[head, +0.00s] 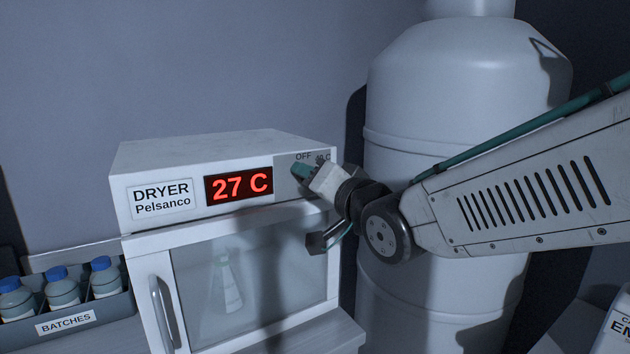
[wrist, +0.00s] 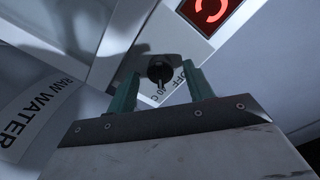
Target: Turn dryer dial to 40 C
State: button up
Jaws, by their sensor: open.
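The dryer (head: 225,146) is a white box with a glass door and a red display (head: 238,186) reading 27 C. My gripper (head: 303,172) is at the panel right of the display and hides the dial in the head view. In the wrist view the dial (wrist: 158,70) is a small black knob on a grey plate, with OFF and 40 C printed beside it. My open gripper (wrist: 160,82) has one green finger on each side of the dial, with gaps visible. I cannot tell whether the fingertips reach its depth, nor clearly where it points.
A large pale tank (head: 455,110) stands close behind my arm. A cylinder marked RAW WATER (wrist: 38,115) shows in the wrist view. A BATCHES tray (head: 95,317) with blue-capped bottles is at the left. A flask (head: 227,285) stands behind the dryer's glass door.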

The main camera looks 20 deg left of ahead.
jog(key=v, duration=0.7)
jog(key=shift+d, duration=0.2)
jog(key=shift+s, duration=0.1)
